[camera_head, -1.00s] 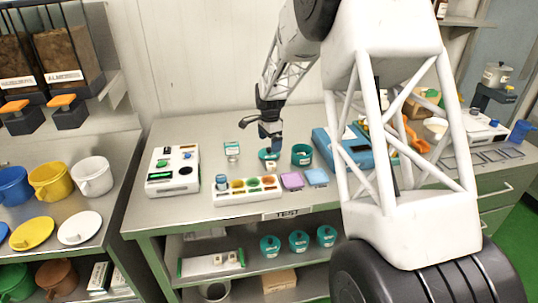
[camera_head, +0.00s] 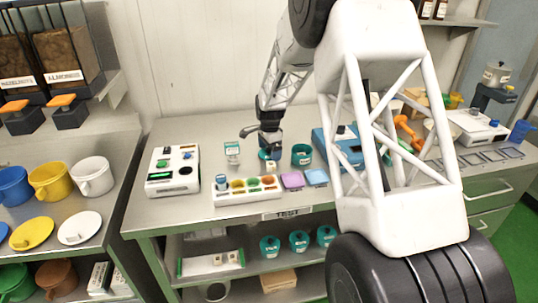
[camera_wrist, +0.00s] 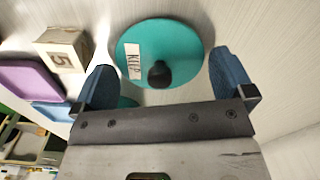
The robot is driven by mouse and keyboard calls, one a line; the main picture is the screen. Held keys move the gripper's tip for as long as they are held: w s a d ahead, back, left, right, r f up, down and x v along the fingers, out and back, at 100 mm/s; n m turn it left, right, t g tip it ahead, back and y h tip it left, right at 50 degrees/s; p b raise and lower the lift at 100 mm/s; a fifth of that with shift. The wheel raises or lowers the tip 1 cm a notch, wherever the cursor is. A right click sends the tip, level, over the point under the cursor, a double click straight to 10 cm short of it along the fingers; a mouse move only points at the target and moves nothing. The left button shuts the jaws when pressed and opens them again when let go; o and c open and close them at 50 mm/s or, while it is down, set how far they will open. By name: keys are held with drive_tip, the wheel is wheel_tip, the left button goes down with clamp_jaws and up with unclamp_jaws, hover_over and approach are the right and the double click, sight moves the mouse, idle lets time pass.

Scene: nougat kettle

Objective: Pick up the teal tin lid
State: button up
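The teal lid (camera_wrist: 180,45) is a round disc with a dark knob and a white label in the wrist view. It lies on the steel surface, between and just beyond my fingertips. In the head view only a sliver of the lid (camera_head: 263,155) shows beside my gripper (camera_head: 268,152). In the wrist view my gripper (camera_wrist: 163,62) is open, one blue-grey finger on each side of the lid, with nothing held. A teal open tin (camera_head: 301,156) stands on the bench to the right of the lid.
A white block marked 5 (camera_wrist: 62,50) lies left of the lid in the wrist view, near a purple pad (camera_wrist: 28,78). A white tray with coloured wells (camera_head: 247,197) is in front. A teal-labelled box (camera_head: 232,153) stands left, a blue device (camera_head: 345,150) right.

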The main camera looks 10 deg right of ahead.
drive_tip(key=c, duration=0.6)
drive_tip(key=shift+o, duration=0.2)
drive_tip(key=shift+r, duration=0.1)
drive_tip(key=shift+r, duration=4.95)
drive_tip(key=s+d+r, duration=0.2)
drive_tip(key=s+d, duration=0.4)
drive_tip(key=d, duration=0.5)
drive_tip(key=shift+d+r, duration=0.15)
drive_tip(key=shift+r, duration=0.15)
